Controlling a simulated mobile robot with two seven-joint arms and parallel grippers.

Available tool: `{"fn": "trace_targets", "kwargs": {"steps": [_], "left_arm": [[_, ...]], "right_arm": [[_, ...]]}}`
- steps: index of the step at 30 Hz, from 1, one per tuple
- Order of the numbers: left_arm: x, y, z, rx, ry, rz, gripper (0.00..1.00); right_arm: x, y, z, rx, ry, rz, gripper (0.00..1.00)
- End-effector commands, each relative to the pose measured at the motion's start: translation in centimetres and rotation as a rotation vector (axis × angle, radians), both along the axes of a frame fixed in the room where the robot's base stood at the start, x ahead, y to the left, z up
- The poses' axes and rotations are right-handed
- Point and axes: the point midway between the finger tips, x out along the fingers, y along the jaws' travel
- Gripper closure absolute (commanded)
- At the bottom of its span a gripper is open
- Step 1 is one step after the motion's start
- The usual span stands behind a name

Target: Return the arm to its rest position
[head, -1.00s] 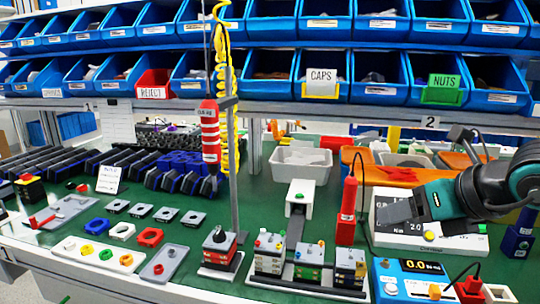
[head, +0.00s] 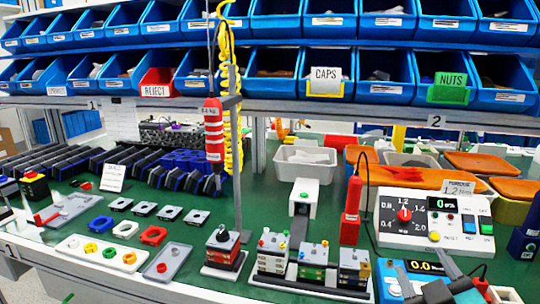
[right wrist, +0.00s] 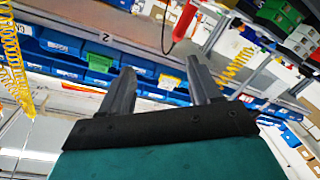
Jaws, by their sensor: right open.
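My left gripper is not in view. A small stacked unit with a black rotary knob (head: 222,236) stands on the bench left of the centre. A white tester with a red dial (head: 404,214) stands at the right, behind my gripper, and its dial and buttons are uncovered.
A red screwdriver (head: 213,130) hangs from a stand by a yellow coiled cord. A red handheld tool (head: 352,205) stands upright beside the tester. The blue meter box (head: 425,267) is close to my right gripper. Rows of blue bins (head: 390,75) fill the back.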

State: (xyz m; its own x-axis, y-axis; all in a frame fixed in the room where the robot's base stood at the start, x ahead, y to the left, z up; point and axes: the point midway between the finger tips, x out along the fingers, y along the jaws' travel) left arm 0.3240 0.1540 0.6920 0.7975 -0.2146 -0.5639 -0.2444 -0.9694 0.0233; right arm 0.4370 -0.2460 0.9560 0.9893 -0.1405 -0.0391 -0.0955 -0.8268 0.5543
Motion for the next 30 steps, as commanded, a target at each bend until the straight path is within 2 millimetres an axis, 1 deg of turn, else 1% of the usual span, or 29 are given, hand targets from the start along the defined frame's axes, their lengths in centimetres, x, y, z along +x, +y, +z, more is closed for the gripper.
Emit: {"fn": "trace_targets", "kwargs": {"steps": [1, 3, 6, 9, 12, 14, 15, 20, 21, 30], "left_arm": [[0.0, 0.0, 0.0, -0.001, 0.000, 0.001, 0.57], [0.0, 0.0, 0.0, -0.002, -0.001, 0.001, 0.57], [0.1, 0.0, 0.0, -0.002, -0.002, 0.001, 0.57], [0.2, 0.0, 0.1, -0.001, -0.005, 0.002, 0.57], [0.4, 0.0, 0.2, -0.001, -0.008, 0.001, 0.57], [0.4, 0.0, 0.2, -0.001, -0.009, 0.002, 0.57], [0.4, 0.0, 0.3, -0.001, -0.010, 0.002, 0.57], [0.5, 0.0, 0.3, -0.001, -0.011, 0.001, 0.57], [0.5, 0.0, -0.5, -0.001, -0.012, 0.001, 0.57], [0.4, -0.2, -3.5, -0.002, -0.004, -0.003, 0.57]], "right_arm": [[-1.5, -0.4, -3.7, 0.079, 0.150, -0.044, 0.37], [-3.8, -0.6, -7.9, 0.164, 0.336, -0.089, 0.37], [-7.0, -0.1, -12.2, 0.249, 0.549, -0.125, 0.37], [-10.1, 0.7, -15.2, 0.311, 0.719, -0.141, 0.37], [-13.0, 1.6, -17.3, 0.359, 0.866, -0.147, 0.37], [-14.7, 2.1, -18.3, 0.385, 0.945, -0.147, 0.37], [-15.8, 2.5, -18.9, 0.400, 0.998, -0.145, 0.37], [-20.3, 4.2, -20.6, 0.459, 1.198, -0.131, 0.37], [-19.3, 4.3, -21.8, 0.458, 1.162, -0.116, 0.37], [-15.7, 6.1, -26.6, 0.485, 0.988, -0.012, 0.37]]}}
